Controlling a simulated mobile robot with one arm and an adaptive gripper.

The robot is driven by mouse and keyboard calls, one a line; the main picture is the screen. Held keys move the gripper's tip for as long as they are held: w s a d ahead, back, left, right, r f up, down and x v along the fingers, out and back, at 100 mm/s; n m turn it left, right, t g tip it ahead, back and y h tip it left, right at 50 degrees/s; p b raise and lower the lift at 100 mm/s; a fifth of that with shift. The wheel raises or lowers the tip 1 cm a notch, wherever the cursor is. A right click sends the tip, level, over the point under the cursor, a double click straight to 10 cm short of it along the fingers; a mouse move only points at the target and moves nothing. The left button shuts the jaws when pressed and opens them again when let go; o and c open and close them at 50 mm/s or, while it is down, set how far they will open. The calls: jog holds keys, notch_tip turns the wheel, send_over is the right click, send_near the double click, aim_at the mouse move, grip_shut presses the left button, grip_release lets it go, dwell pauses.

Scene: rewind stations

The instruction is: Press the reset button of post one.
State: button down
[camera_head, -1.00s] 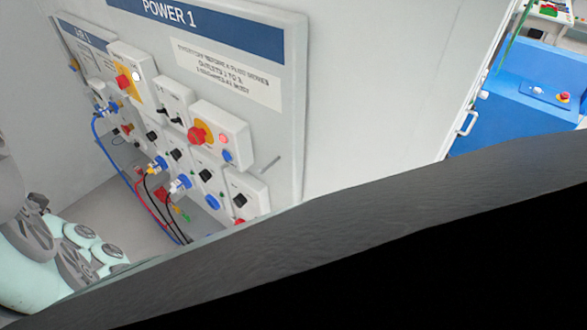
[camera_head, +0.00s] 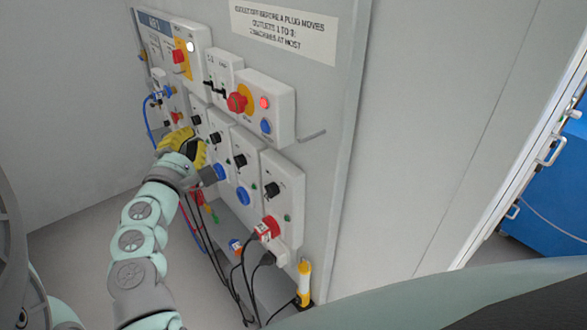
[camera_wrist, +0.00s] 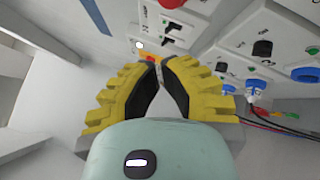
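A white box (camera_head: 283,112) on the wall panel bears a red mushroom knob (camera_head: 237,102) on yellow, a lit red lamp (camera_head: 264,102) and a blue button (camera_head: 266,126) below the lamp. A box further left has a red knob on yellow (camera_head: 178,57) and a lit white lamp (camera_head: 191,46). I cannot read which is post one. My gripper (camera_head: 184,139), with yellow-backed fingers, is in front of the panel, lower left of the blue button and apart from it. In the wrist view its fingertips (camera_wrist: 159,61) come together with nothing visible between them.
Outlet boxes with black knobs (camera_head: 240,160) and blue sockets fill the lower panel. Cables (camera_head: 205,255) hang below my gripper. A yellow-and-white handled item (camera_head: 304,280) is at the panel's lower right. A blue cabinet (camera_head: 550,200) stands at the far right. The wall right of the panel is bare.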

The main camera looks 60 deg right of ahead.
aim_at(265, 127)
jog(key=s+g, duration=0.1)
jog(key=s+d+m+g+h, duration=0.1)
jog(key=s, duration=0.1)
jog(key=shift+d+r+h, duration=0.1)
jog(key=shift+r+h, duration=0.1)
jog(key=shift+h, duration=0.1)
jog(key=s+d, duration=0.2)
jog(key=d, duration=0.6)
jog(key=shift+s+d, duration=0.25)
jog(key=shift+s, duration=0.05)
jog(key=c, duration=1.6)
grip_release()
grip_shut()
jog(key=shift+w, duration=0.1)
